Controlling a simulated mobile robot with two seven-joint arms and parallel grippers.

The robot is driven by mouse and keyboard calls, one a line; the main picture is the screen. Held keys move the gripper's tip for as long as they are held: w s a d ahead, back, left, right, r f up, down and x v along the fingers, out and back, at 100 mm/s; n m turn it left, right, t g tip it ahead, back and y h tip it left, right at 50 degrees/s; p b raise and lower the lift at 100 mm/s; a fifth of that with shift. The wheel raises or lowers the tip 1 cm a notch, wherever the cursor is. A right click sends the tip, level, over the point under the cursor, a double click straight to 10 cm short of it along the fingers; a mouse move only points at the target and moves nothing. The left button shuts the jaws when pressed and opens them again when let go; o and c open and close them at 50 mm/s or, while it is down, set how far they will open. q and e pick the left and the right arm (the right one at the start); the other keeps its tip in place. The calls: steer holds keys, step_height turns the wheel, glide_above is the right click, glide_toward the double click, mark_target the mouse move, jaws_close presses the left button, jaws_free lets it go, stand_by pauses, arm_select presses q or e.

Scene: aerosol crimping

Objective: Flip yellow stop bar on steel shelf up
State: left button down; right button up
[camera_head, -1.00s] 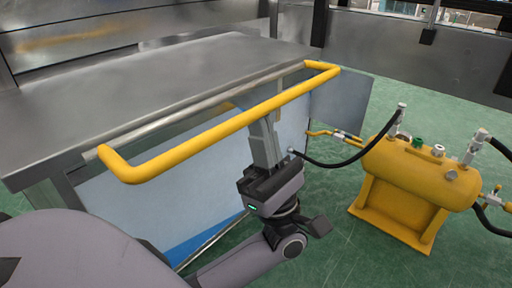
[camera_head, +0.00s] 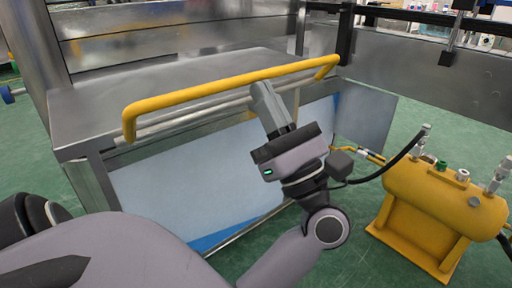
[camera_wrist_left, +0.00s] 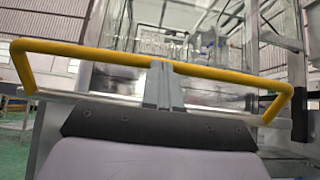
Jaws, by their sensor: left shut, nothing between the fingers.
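The yellow stop bar (camera_head: 215,82) runs along the front edge of the steel shelf (camera_head: 90,115). Its long rail now stands above the level of the shelf top, with bent ends going down to the front edge. It also spans the left wrist view (camera_wrist_left: 100,54). My left gripper (camera_head: 258,88) is shut and empty. Its fingertips are at the bar's rail from the front and below, near the middle; I cannot tell whether they touch it. In the left wrist view the closed fingers (camera_wrist_left: 160,68) overlap the rail. My right gripper is not in view.
A yellow tank (camera_head: 440,205) with valves and a black hose (camera_head: 395,158) stands on the green floor at right. A grey panel (camera_head: 365,115) hangs at the shelf's right end. The shelf top is bare.

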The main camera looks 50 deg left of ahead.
mark_target(254, 73)
arm_select(q)
steer(key=x, duration=0.4)
steer(key=shift+r, duration=0.25)
steer(key=shift+a+r, duration=0.2)
steer(key=shift+a, duration=0.15)
stand_by(0.5)
